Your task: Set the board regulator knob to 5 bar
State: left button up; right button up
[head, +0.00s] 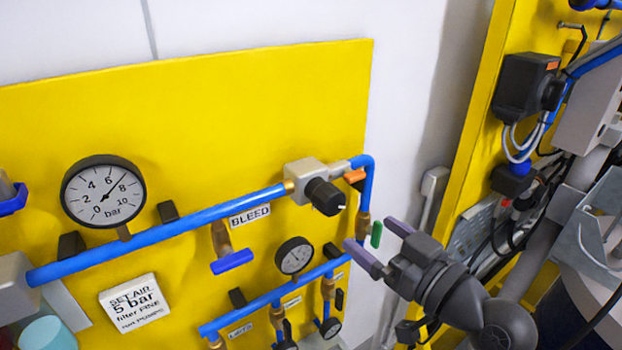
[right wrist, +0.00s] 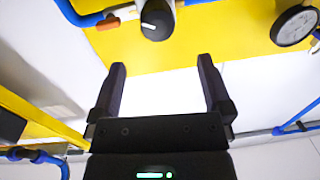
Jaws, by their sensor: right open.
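The regulator is a grey block (head: 305,174) on the upper blue pipe, with a black knob (head: 325,196) bearing a white mark. The knob also shows at the top of the right wrist view (right wrist: 156,22), beyond the fingertips. The large round gauge (head: 103,191) at the left has its needle between 6 and 8 bar. A card (head: 135,303) reads "SET AIR 5 bar". My right gripper (head: 371,233) is open and empty, below and right of the knob and apart from it. My left gripper is not in view.
A blue lever (head: 232,262) hangs under the BLEED label (head: 250,215). A smaller gauge (head: 294,256) sits above the lower blue pipe (head: 265,300). A green handle (head: 376,234) shows by my right fingertips. A black box (head: 526,87) and cables are at the right.

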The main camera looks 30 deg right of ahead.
aim_at(337, 206)
jog(key=w+b, duration=0.2)
jog(key=b, duration=0.1)
jog(key=w+f+b, duration=0.1)
jog(key=w+b, duration=0.1)
jog(key=b, duration=0.1)
jog(key=shift+w+f, duration=0.1)
jog(key=shift+f, duration=0.05)
jog(key=w, duration=0.1)
jog(key=w+r, duration=0.1)
jog(key=w+p, duration=0.1)
jog(key=w, duration=0.1)
jog(key=shift+w+a+r, duration=0.1)
jog(key=shift+a+r, duration=0.1)
jog(key=shift+a, duration=0.1)
jog(key=shift+w+a+f, duration=0.1)
jog(key=shift+w+f, duration=0.05)
jog(key=shift+w, duration=0.4)
jog(key=c, duration=1.2)
